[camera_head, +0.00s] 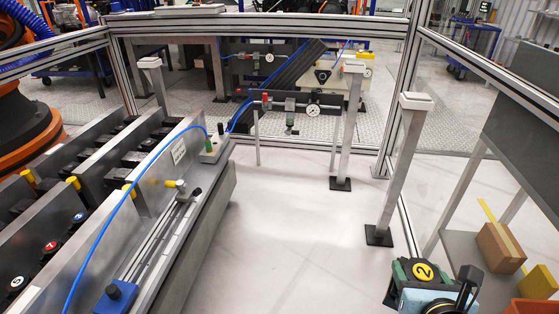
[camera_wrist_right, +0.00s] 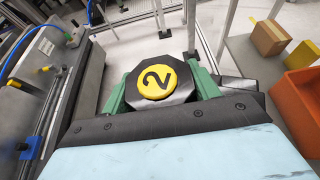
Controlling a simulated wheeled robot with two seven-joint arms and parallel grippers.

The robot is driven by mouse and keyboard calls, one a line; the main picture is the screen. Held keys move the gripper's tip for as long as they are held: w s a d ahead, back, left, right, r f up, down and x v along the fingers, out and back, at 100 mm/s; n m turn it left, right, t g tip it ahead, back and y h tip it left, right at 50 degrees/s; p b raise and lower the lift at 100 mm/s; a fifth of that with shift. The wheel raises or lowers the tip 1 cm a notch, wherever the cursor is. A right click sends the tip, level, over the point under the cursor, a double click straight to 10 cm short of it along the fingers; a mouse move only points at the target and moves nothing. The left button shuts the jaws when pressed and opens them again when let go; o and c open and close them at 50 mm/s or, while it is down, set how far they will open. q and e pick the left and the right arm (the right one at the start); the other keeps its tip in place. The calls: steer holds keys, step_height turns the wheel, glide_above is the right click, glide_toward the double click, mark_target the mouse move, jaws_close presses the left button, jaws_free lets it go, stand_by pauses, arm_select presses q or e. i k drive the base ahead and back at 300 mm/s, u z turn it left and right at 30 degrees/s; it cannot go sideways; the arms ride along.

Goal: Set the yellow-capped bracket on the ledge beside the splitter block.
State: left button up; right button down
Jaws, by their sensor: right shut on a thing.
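The yellow-capped bracket (camera_wrist_right: 155,82) is a black eight-sided piece with a yellow disc marked 2. My right gripper (camera_wrist_right: 160,92) is shut on it, with green fingers at both sides. In the head view the bracket (camera_head: 422,271) and my right gripper (camera_head: 428,285) are at the bottom right, clear of the ledge. The grey ledge (camera_head: 168,262) runs along the machine at left. A light block with a green fitting and a blue hose, seemingly the splitter block (camera_head: 212,152), sits at its far end. The bracket's underside is hidden. My left gripper is not in view.
A blue block (camera_head: 117,297) and a valve fitting with rods (camera_head: 181,190) are on the ledge. Posts (camera_head: 400,170) stand between ledge and frame. A shelf at right holds a cardboard box (camera_head: 498,247) and an orange bin (camera_head: 530,306). The floor (camera_head: 285,235) between is clear.

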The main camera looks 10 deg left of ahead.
mark_target(201, 175)
steer(key=i, duration=1.95)
steer(key=u, duration=3.4)
steer(key=k, duration=0.25)
steer(key=z, duration=1)
